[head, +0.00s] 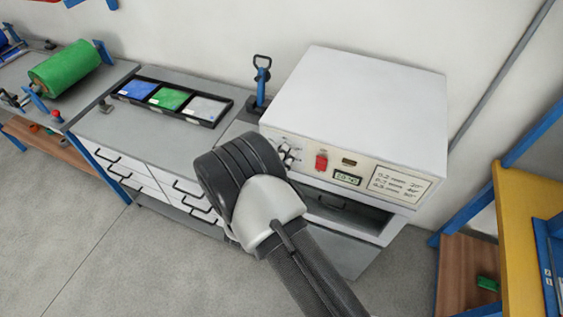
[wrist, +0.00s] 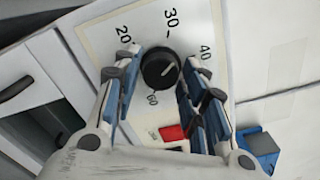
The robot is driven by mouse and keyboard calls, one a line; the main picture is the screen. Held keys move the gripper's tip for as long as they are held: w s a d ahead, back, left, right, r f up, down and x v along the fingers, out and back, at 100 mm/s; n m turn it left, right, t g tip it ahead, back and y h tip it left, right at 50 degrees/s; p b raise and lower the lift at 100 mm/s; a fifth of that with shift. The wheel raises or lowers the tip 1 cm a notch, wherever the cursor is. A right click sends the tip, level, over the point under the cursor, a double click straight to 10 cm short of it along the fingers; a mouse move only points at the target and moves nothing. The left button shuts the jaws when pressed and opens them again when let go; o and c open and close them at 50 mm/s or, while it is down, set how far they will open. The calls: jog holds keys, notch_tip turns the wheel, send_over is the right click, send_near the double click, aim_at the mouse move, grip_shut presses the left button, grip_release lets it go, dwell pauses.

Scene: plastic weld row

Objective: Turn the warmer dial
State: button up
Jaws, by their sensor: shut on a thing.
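The warmer is a large white box (head: 365,95) with a cream control panel on its front. In the wrist view its round black dial (wrist: 160,68) sits on the panel with a printed scale, and 20, 30 and 40 are readable. The dial's pale pointer line slants to the upper right, roughly between 30 and 40. My gripper (wrist: 158,78) has one blue-grey finger on each side of the dial and is shut on it. In the head view my wrist covers most of the dial area.
A red switch (head: 321,162) and a small display (head: 347,178) sit right of the dial. The warmer's dark opening is below. A blue lever tool (head: 262,80) stands left of the warmer, beside a black tray (head: 208,112). A yellow-sided rack (head: 528,215) stands at right.

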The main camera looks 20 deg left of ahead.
jog(key=shift+a+m+b, duration=0.15)
jog(key=shift+m+b, duration=3.05)
jog(key=shift+m, duration=1.35)
jog(key=shift+a+m+b, duration=0.1)
jog(key=shift+m+b, duration=3.05)
jog(key=shift+m, duration=1.4)
jog(key=o, duration=1.1)
jog(key=shift+c, duration=0.2)
